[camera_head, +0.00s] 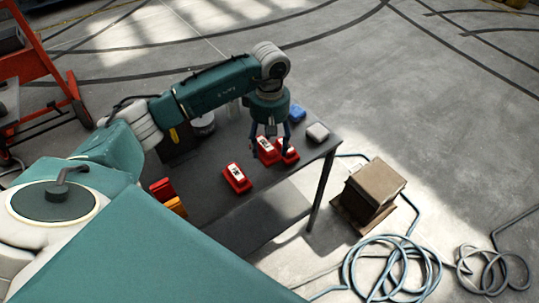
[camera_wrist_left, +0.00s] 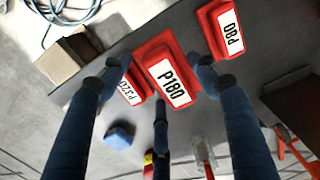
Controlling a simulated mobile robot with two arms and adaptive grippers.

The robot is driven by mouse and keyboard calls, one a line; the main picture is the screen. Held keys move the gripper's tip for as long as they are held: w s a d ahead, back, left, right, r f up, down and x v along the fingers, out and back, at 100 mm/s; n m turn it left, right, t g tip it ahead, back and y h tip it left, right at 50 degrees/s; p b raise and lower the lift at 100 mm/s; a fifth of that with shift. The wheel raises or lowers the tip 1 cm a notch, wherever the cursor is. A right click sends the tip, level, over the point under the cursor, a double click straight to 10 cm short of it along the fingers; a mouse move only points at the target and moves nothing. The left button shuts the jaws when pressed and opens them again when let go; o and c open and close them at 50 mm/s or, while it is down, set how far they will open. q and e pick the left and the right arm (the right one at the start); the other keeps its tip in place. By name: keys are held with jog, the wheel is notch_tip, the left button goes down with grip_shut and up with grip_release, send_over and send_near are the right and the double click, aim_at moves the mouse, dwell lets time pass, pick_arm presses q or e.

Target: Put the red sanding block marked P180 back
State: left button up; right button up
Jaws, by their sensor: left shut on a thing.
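The red sanding block marked P180 (camera_wrist_left: 166,72) is in the middle of the left wrist view, its white label facing me. My left gripper (camera_head: 268,142) is shut on it, with blue fingers at its sides. The block also shows under the gripper in the head view (camera_head: 267,152). A second red block (camera_wrist_left: 131,93), its label partly covered and reading like P320, sits close beside it. A red block marked P80 (camera_wrist_left: 224,28) lies apart on the dark table (camera_head: 262,200). I cannot tell whether the P180 block touches the table. My right gripper is out of view.
A blue object (camera_head: 297,113) and a pale grey block (camera_head: 317,132) lie near the table's far right corner. Red and orange items (camera_head: 170,196) are at the near left. A brown box (camera_head: 374,183) and coiled hoses (camera_head: 390,265) are on the floor at right.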

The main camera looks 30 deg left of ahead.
aim_at(269, 143)
pick_arm(q)
notch_tip(269, 143, down, 3)
jog(key=shift+r, duration=0.15)
jog(key=shift+s+f, duration=0.1)
jog(key=shift+f, duration=0.2)
notch_tip(269, 143, down, 3)
jog(key=shift+f+p, duration=0.2)
jog(key=shift+p, duration=0.45)
jog(key=o, duration=1)
jog(key=shift+f, duration=0.15)
notch_tip(269, 143, up, 11)
jog(key=b, duration=0.3)
jog(key=shift+f, duration=0.1)
jog(key=shift+r+b, duration=0.3)
jog(key=shift+r, duration=0.4)
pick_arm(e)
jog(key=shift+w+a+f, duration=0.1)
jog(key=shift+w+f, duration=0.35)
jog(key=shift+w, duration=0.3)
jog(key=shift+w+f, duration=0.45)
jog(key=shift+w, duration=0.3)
